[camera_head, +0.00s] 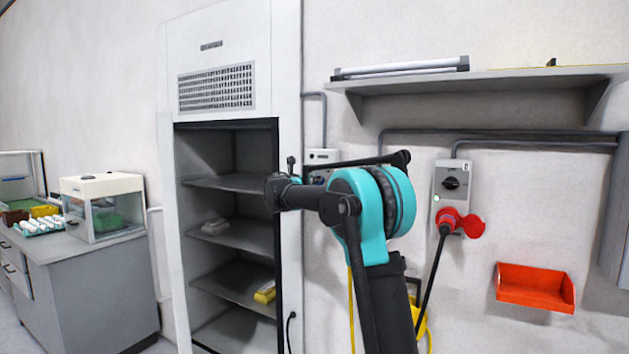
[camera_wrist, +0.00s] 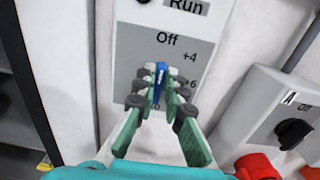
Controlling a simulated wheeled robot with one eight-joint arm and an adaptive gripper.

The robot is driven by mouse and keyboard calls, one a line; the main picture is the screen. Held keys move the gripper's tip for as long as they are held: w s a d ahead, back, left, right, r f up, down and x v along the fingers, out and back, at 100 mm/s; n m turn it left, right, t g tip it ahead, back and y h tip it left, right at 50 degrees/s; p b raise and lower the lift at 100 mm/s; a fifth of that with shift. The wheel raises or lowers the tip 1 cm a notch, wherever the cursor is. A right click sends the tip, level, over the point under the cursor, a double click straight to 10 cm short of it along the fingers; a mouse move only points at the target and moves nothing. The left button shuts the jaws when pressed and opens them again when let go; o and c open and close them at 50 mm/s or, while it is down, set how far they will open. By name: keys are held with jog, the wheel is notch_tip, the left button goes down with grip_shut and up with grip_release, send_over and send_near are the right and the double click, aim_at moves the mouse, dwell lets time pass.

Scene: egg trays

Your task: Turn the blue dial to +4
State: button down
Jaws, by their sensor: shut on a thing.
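The blue dial (camera_wrist: 159,82) is on a grey panel face (camera_wrist: 128,60) in the wrist view. Its narrow blue grip stands near upright in the picture, its upper end toward the "Off" mark, with "+4" and "+6" to its right. My gripper (camera_wrist: 157,76) is shut on the dial, one finger on each side. The fingers hide the dial's base and part of the scale. In the head view the white control box (camera_head: 322,156) shows partly behind my arm; the dial and fingertips are hidden there.
A switch box (camera_head: 452,183) with a black knob and red plug (camera_head: 462,222) is to the right of my arm. An open cabinet (camera_head: 180,250) with shelves stands left. A wall shelf (camera_head: 480,78) is above, and a red bin (camera_head: 535,288) hangs lower right.

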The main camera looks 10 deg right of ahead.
jog(key=shift+m, duration=0.3)
jog(key=shift+s+d+f+m, duration=0.1)
jog(key=shift+m, duration=1.25)
jog(key=shift+s+d+f+m, duration=0.1)
jog(key=shift+d+m, duration=0.05)
jog(key=shift+m, duration=1.15)
jog(key=shift+s+d+m, duration=0.1)
jog(key=shift+m, duration=1.25)
jog(key=c, duration=1.6)
grip_release()
jog(key=shift+s+a, duration=0.1)
